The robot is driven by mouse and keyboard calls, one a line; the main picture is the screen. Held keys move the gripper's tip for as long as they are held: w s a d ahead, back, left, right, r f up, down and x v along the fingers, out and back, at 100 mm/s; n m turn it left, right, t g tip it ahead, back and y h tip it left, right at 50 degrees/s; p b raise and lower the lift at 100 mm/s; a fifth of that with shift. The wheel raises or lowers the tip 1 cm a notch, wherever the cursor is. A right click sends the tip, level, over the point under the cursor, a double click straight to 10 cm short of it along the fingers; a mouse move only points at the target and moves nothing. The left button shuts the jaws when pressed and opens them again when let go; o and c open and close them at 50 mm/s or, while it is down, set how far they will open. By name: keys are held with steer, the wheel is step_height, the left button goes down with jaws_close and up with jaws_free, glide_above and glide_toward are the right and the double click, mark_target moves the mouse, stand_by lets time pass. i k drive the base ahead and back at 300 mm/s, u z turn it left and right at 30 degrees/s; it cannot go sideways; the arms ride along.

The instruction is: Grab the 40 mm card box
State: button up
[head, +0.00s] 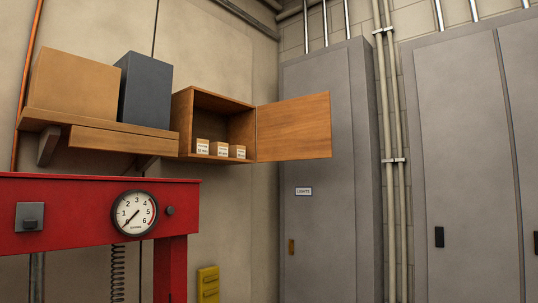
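Three small card boxes stand in a row near the front edge inside an open wooden wall cabinet (182,122) in the head view. They are the left box (202,147), the middle box (219,149) and the right box (237,152). Each has a tan top and a white label on its front. The left one looks tallest and the right one lowest. The label print is too small to read, so I cannot tell which is the 40 mm box. My gripper is not in view.
The cabinet door (294,127) stands open to the right. Left of the cabinet, a wooden shelf (95,122) holds a large brown box (72,82) and a dark grey box (145,90). A red frame with a gauge (135,213) stands below. Grey lockers (325,230) stand right.

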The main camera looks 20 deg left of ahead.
mark_target(217, 148)
steer(key=z, duration=0.15)
steer(key=i, duration=0.65)
steer(key=u, duration=0.65)
steer(key=i, duration=0.6)
steer(key=u, duration=0.6)
